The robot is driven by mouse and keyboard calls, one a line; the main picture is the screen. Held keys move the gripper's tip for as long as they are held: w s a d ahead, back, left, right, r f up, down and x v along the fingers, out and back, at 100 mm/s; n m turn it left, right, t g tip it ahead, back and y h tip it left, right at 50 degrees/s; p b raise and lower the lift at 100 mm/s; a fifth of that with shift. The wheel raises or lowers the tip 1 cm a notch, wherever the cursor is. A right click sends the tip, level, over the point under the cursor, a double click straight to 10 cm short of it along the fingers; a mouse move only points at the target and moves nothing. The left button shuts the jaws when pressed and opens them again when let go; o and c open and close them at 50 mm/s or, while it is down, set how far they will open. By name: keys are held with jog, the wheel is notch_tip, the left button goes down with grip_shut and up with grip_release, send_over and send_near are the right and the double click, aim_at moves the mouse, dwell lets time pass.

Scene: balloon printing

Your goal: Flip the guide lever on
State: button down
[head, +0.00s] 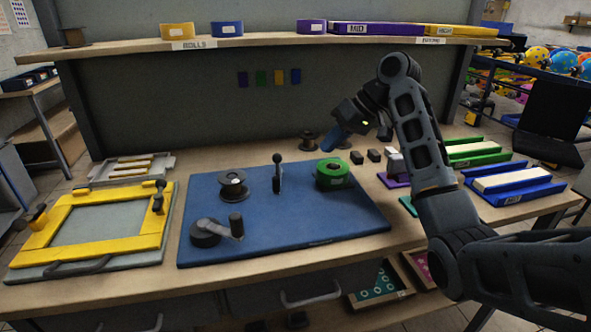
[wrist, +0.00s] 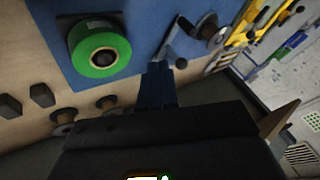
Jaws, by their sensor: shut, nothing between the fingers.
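The guide lever (head: 278,172) looks like a small dark upright post with a round knob, standing on the blue board (head: 345,216) between the spool and the green roll. In the wrist view a lever-like part (wrist: 176,48) shows just beyond my fingertips, and the fingers partly cover it. My gripper (head: 331,140) is shut and empty, its blue fingers pointing down and left above the back of the board. It is apart from the lever, behind it and to its right. The fingers also show in the wrist view (wrist: 156,80).
A green roll (head: 334,174) stands on the board close to my gripper. A dark spool (head: 233,186) and a crank (head: 217,232) are at left. A yellow frame (head: 40,250) lies further left. A shelf (head: 270,41) overhangs the table's back.

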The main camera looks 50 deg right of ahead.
aim_at(277, 169)
jog(key=x, duration=0.9)
jog(key=shift+a+p, duration=0.2)
jog(key=shift+p, duration=0.15)
jog(key=a, duration=0.1)
jog(key=w, duration=0.1)
jog(key=a+p, duration=0.1)
jog(key=shift+w+a+f, duration=0.25)
jog(key=shift+a+f, duration=0.05)
jog(key=shift+a, duration=0.1)
jog(key=shift+w+a+f, duration=0.1)
jog(key=shift+w+a, duration=0.15)
jog(key=shift+a, duration=0.3)
jog(key=shift+a, duration=0.1)
